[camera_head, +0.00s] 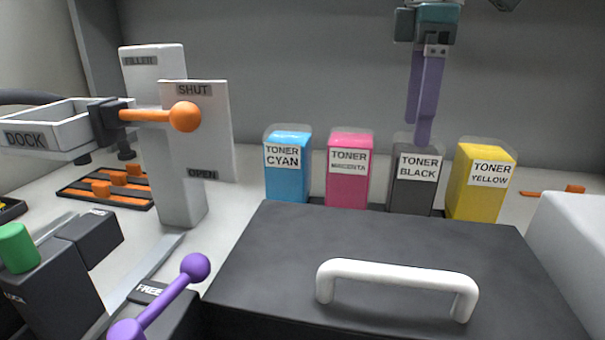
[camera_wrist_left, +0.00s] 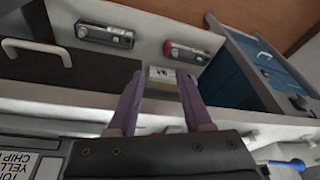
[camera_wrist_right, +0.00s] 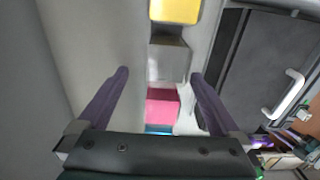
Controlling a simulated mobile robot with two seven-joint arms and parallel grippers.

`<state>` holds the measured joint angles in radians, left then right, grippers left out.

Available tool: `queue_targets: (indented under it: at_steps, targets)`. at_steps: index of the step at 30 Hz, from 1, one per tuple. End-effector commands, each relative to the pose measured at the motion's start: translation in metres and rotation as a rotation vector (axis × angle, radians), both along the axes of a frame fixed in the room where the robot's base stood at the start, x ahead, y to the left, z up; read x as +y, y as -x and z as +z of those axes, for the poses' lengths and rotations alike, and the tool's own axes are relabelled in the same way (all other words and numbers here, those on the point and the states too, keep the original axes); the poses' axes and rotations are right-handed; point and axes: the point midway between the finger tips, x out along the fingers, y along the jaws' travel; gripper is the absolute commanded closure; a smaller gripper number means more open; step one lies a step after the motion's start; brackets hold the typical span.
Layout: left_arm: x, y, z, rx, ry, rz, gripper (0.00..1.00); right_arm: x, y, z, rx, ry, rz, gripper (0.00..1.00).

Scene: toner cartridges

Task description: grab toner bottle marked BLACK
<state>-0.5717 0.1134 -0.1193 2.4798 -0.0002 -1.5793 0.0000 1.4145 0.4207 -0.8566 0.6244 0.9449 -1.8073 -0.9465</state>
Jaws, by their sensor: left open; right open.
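The black toner bottle (camera_head: 415,188) is a dark grey box labelled TONER BLACK, standing upright in the row behind the dark lid. It stands between the magenta bottle (camera_head: 348,180) and the yellow bottle (camera_head: 480,185); the cyan bottle (camera_head: 287,175) is at the row's left end. My right gripper (camera_head: 424,135) is open and empty, pointing down just above the black bottle. In the right wrist view the grey bottle top (camera_wrist_right: 170,62) lies beyond and between the spread fingers (camera_wrist_right: 160,78). My left gripper (camera_wrist_left: 160,95) is open, pointing at a counter front, away from the bottles.
A dark lid with a white handle (camera_head: 398,272) lies in front of the bottles. A grey post with an orange-knobbed lever (camera_head: 185,116) and a DOCK tray (camera_head: 45,135) stand at left. A wall is close behind the bottles. A white block (camera_head: 575,250) is at right.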

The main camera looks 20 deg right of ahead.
Motion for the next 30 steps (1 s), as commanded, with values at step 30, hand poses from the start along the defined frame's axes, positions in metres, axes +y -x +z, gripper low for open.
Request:
queue_targets:
  at_steps: [30]
  targets:
    - [0.002, 0.004, -0.014, 0.010, -0.010, -0.008, 0.50, 0.001, 0.005, -0.096, 0.001, -0.001, 0.000, 0.07]
